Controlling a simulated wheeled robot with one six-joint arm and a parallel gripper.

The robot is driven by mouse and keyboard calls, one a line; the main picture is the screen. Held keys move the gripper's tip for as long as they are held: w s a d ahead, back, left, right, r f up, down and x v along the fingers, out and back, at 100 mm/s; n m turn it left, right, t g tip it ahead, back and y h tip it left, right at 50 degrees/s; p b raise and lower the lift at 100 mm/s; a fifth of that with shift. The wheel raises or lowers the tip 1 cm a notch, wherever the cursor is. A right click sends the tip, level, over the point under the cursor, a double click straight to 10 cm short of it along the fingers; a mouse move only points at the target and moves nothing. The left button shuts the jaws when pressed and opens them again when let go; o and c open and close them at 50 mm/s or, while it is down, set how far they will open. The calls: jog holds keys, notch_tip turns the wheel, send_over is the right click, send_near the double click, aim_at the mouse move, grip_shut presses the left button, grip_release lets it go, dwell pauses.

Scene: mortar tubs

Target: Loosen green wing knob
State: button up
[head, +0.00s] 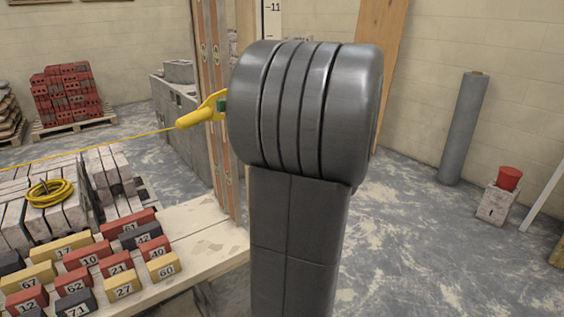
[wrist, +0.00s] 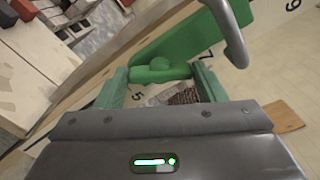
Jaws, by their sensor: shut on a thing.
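The green wing knob (wrist: 152,72) shows in the wrist view, a rounded hub with a flat wing, in front of a larger green block (wrist: 192,42) on a wooden post. My gripper (wrist: 160,78) has its two pale green fingers on either side of the knob and is shut on it. The exact contact at the fingertips is hard to make out. In the head view my grey arm hides the knob and gripper. A small green part (head: 221,104) shows at its left edge beside a yellow holder (head: 200,112) with a yellow string.
A grey curved bar (wrist: 228,30) stands close above the right finger. In the head view, a bench (head: 205,232) holds numbered blocks (head: 110,258) at left. The floor between is clear.

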jog(key=n+b, duration=0.3)
jog(key=b, duration=0.1)
jog(key=n+b, duration=0.2)
jog(key=b, duration=0.3)
jog(key=shift+f+n, duration=0.2)
jog(key=shift+n, duration=0.2)
jog(key=shift+r, duration=0.15)
jog(key=o, duration=1)
